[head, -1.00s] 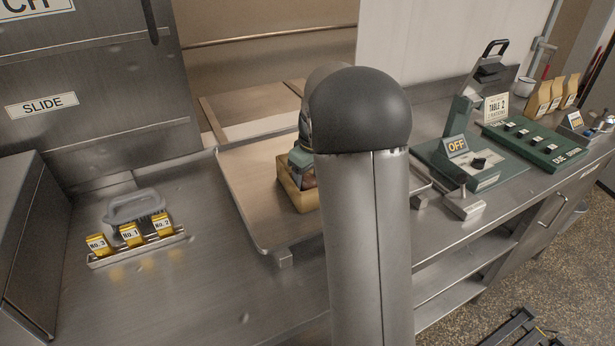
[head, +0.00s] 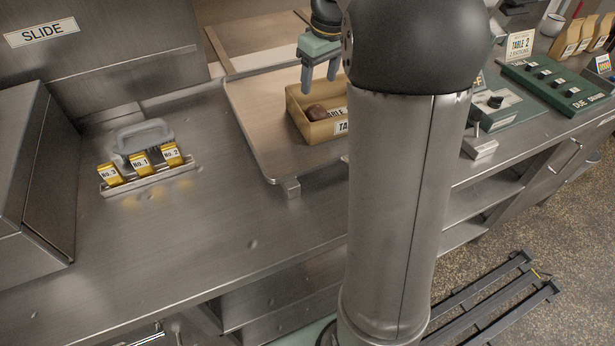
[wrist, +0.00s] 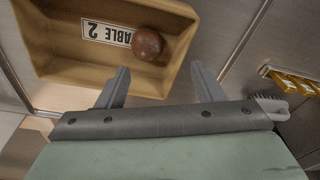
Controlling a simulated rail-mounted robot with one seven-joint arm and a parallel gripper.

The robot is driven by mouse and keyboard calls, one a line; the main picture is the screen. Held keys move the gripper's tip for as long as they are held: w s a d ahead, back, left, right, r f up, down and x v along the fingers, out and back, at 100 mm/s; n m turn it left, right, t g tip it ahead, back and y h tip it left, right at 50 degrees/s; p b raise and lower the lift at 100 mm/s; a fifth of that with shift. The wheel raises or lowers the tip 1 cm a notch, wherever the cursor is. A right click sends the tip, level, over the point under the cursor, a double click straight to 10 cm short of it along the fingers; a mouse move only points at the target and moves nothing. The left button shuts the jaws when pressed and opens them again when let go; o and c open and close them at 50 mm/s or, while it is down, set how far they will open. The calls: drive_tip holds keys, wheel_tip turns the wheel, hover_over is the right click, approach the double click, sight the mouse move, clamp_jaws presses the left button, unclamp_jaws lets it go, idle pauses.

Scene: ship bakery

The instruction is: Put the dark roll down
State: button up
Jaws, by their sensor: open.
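The dark roll (head: 315,112) is a round brown bun lying inside a tan open box (head: 297,123) labelled for table 2. In the wrist view the roll (wrist: 147,44) rests on the box floor, over the end of the TABLE 2 label and near one wall. My gripper (head: 320,88) is above the box's left back part, fingers pointing down. In the wrist view my gripper (wrist: 158,82) shows its two fingers apart with nothing between them, clear of the roll. Part of the box's right side is hidden behind my arm in the head view.
The box stands on a wide metal tray (head: 262,150) on the steel counter. To the left is a rack (head: 150,178) with yellow tags and a grey handle. Right of my arm are a green console (head: 560,92) and paper bags (head: 585,38). The counter's front left is clear.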

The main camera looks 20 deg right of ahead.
drive_tip(key=s+a+f+m, duration=0.1)
drive_tip(key=s+a+f, duration=0.2)
drive_tip(key=s+a, duration=0.2)
drive_tip(key=s+a+f+m, duration=0.1)
drive_tip(key=s+a+f, duration=0.3)
drive_tip(key=s, duration=0.8)
drive_tip(key=s+a+f+m+g, duration=0.1)
drive_tip(key=s+a+f, duration=0.3)
drive_tip(key=s, duration=0.5)
drive_tip(key=shift+s+a+f+h, duration=0.1)
drive_tip(key=shift+a+f+h, duration=0.05)
drive_tip(key=shift+a, duration=0.55)
drive_tip(key=shift+a+f+h, duration=0.1)
drive_tip(key=shift+a+h, duration=0.05)
drive_tip(key=shift+a, duration=0.5)
